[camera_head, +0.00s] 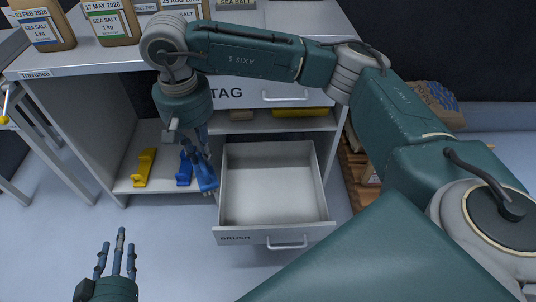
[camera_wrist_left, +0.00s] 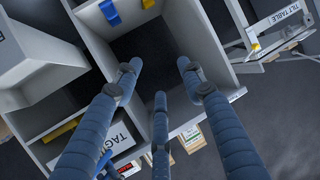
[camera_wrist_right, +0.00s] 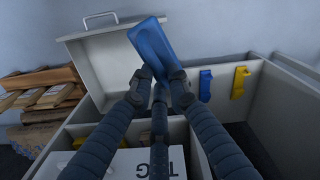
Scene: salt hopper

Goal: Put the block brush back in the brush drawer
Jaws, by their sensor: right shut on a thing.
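The brush drawer (camera_head: 275,236), labelled BRUSH, is pulled open below the bench and looks empty; its inside also shows in the right wrist view (camera_wrist_right: 100,62). My right gripper (camera_head: 203,160) reaches down just left of the drawer, shut on a blue block brush (camera_head: 207,178). In the right wrist view this brush (camera_wrist_right: 153,45) is tilted between the fingers, overlapping the drawer in the picture. My left gripper (camera_head: 118,245) is open and empty, low at the left, apart from the bench; its fingers are spread in the left wrist view (camera_wrist_left: 160,85).
A blue piece (camera_head: 184,168) and a yellow piece (camera_head: 145,166) stand on the lower shelf left of the drawer. A yellow item (camera_head: 300,112) lies on the shelf above. Sea salt bags (camera_head: 110,22) stand on the bench top. Stacked sacks and wood are at the right.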

